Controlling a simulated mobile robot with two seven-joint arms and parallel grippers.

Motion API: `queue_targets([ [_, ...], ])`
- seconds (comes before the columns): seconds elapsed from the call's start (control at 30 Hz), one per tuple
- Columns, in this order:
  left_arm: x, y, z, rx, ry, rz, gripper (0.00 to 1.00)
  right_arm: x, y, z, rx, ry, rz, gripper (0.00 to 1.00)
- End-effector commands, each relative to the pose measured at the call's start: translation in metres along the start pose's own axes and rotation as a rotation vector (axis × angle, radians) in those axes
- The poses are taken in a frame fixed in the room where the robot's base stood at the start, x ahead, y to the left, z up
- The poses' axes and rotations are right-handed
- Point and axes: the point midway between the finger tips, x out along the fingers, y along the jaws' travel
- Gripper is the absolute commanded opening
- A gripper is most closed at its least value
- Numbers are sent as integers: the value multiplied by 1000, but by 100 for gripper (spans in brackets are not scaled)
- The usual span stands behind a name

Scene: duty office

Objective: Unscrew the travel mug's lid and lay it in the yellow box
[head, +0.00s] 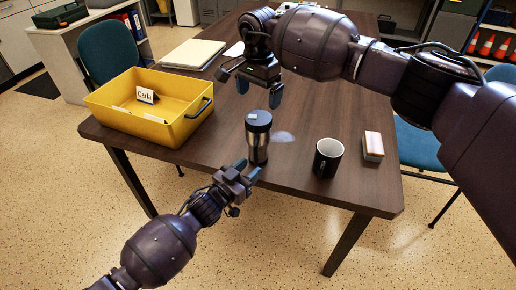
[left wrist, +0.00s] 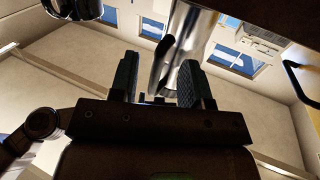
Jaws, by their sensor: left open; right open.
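The travel mug (head: 257,152) stands upright near the front edge of the table, with a steel body and a black lid (head: 258,121) on top. My left gripper (head: 247,169) is open, low at the mug's front side. In the left wrist view the steel mug body (left wrist: 184,66) shows beyond and partly between the open fingers; I cannot tell whether they touch it. My right gripper (head: 259,91) is open and empty, pointing down, above and behind the lid in the picture. The yellow box (head: 145,124) sits on the table's left side, open at the top.
A white card reading "Carla" (head: 147,96) shows inside the box. A black mug (head: 327,158) and a small orange-and-white block (head: 373,147) stand to the right of the travel mug. A stack of paper (head: 193,54) lies behind the box. The table (head: 210,150) is bare between box and travel mug.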

Motion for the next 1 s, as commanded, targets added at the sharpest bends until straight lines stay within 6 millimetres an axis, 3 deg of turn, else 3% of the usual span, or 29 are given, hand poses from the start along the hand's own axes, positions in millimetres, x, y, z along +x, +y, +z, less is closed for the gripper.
queue_targets([
  [0.2, 15, 0, 0, 0, 0, 0, 43, 0, 0, 0, 0, 0, 0, 99],
  [0.53, 17, 0, 0, 1, 0, 0, 43, 0, 0, 0, 0, 0, 0, 99],
  [0.8, 17, 0, 0, 1, 0, 0, 2, 0, 0, 0, 0, 0, 0, 99],
  [1.0, 17, 0, 0, 0, 0, 0, 0, 0, 0, 0, 0, 0, 0, 99],
])
